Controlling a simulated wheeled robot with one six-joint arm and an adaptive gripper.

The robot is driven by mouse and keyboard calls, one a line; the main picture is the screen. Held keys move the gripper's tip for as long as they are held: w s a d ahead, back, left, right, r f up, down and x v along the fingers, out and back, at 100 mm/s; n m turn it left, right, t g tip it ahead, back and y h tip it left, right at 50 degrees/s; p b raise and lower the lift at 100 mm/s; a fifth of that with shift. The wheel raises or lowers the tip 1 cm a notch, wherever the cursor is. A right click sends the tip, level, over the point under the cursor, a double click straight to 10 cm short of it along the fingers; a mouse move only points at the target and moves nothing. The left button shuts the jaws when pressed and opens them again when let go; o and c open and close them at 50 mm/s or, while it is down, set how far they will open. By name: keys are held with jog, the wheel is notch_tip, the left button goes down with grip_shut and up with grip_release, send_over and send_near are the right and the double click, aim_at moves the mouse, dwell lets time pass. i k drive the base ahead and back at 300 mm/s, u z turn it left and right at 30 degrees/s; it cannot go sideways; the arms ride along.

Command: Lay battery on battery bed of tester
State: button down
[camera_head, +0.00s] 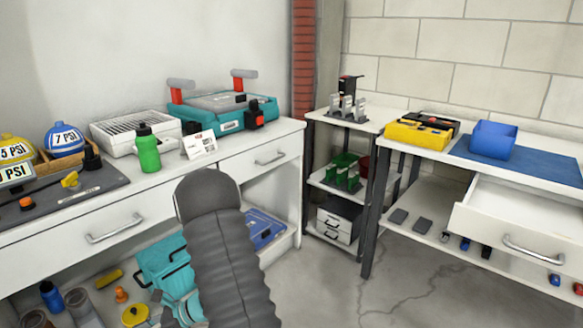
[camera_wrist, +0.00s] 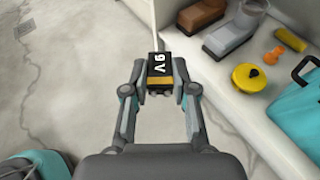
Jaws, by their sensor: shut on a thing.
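In the wrist view, my gripper (camera_wrist: 160,82) is shut on a small dark battery (camera_wrist: 159,66) marked "9V". The battery sits between the two fingertips, with its label facing the camera and the floor beyond it. My own grey arm fills the lower middle of the head view, and the battery cannot be made out there. I cannot tell for sure which thing is the tester; a yellow and black device (camera_head: 418,133) on the right table is one candidate. No battery bed can be made out.
A white counter (camera_head: 235,163) on the left holds a green bottle (camera_head: 147,150) and a teal machine (camera_head: 222,112). The right table has a blue bin (camera_head: 492,140) and an open drawer (camera_head: 515,225). A low shelf with a yellow lid (camera_wrist: 250,77) is beside my gripper. Floor between is clear.

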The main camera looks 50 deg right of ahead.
aim_at(406, 123)
jog(key=z, duration=1.25)
